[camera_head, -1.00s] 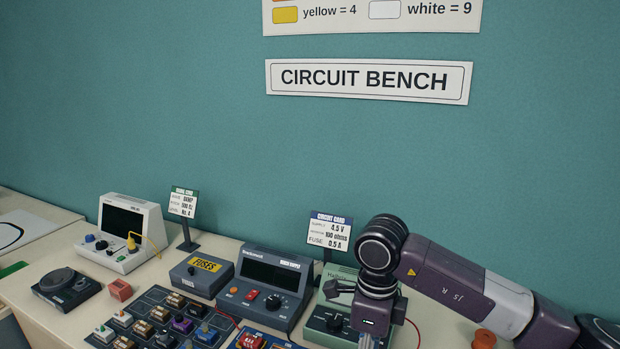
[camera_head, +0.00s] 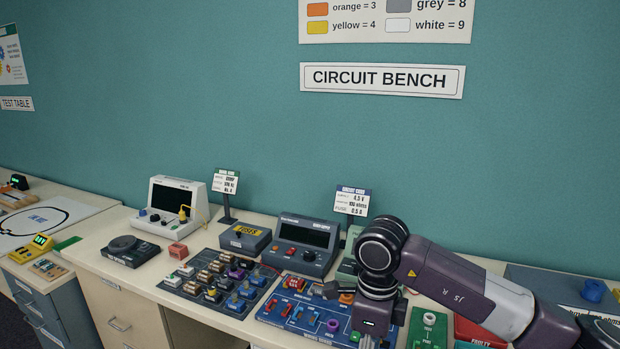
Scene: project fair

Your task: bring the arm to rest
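My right arm comes in from the right edge in the head view and reaches over the circuit bench (camera_head: 140,262). Its wrist is above the right part of the blue wiring board (camera_head: 272,312). The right gripper (camera_head: 368,342) points down at the bottom edge of the picture. Its fingertips are cut off or too small to tell whether they are open or shut. My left gripper is not in the picture.
On the bench stand a white meter (camera_head: 178,204), a fuses box (camera_head: 245,237), a dark power supply (camera_head: 304,246), a component tray (camera_head: 190,290) and a green PASS bin (camera_head: 428,328). A red FAULTY bin (camera_head: 476,332) is beside my forearm. Another table (camera_head: 85,222) stands at left.

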